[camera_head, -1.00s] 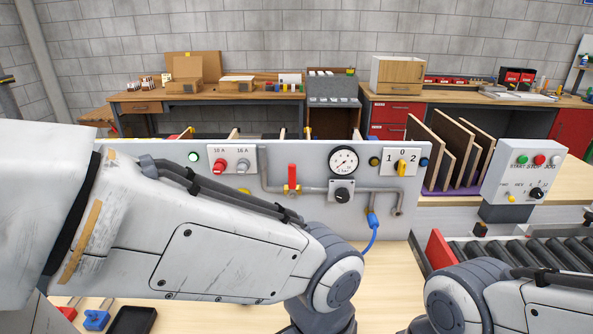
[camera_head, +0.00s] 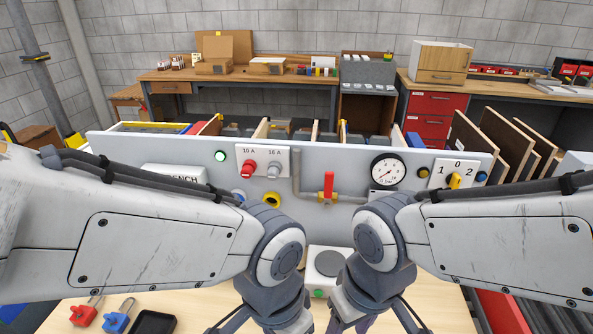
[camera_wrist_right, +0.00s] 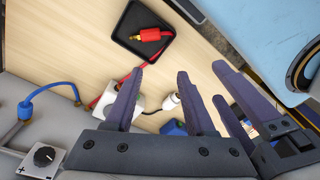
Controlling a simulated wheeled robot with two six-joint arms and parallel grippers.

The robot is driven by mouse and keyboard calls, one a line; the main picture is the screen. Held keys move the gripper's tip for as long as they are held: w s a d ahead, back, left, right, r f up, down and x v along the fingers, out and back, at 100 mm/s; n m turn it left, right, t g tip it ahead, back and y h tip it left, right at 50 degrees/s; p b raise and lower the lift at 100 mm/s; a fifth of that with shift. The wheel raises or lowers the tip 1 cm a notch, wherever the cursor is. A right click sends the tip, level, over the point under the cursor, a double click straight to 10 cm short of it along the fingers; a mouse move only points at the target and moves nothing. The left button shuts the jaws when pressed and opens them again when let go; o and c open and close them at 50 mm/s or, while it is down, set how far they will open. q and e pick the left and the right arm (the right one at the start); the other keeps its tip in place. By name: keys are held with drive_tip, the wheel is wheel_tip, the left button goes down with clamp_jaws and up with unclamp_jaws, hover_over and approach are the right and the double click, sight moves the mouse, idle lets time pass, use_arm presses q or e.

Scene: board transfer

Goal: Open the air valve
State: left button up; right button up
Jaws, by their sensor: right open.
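The air valve (camera_head: 328,187) is a red lever standing upright on a brass body in the grey pipe on the panel front. My two arms reach in from both sides below it, bent downward, and neither touches the lever. My right gripper (camera_wrist_right: 158,80) is open and empty in the wrist view, with its fingers over the table; in the head view its fingertips are mostly cut off at the bottom edge. Another pair of dark fingers, seemingly my left gripper (camera_wrist_right: 219,82), shows beside it; its opening is unclear. The valve is not seen in the wrist view.
A white box (camera_head: 325,268) stands between my arms. Padlocks (camera_head: 117,318) and a black tray (camera_head: 153,322) lie at the front left.

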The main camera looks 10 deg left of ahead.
drive_tip(key=w+a+r+m+t+p, duration=0.25)
drive_tip(key=w+r+p, duration=0.35)
drive_tip(key=w+r, duration=0.35)
drive_tip(key=m+t+p, duration=0.1)
drive_tip(key=m+p, duration=0.3)
drive_tip(key=p, duration=0.2)
approach(330, 173)
wheel_tip(330, 173, down, 2)
drive_tip(key=shift+h, duration=0.4)
drive_tip(key=p+x, duration=0.1)
drive_tip(key=x, duration=0.4)
drive_tip(key=p+x, duration=0.1)
drive_tip(key=x, duration=0.2)
drive_tip(key=shift+w+a+f+p, duration=0.15)
drive_tip(key=shift+w+a+p, duration=0.15)
drive_tip(key=shift+w+a, duration=0.05)
use_arm(q)
wheel_tip(330, 173, up, 17)
drive_tip(key=shift+a+f, duration=0.2)
use_arm(e)
drive_tip(key=shift+w+f+t, duration=0.25)
drive_tip(key=shift+f, duration=0.4)
clamp_jaws()
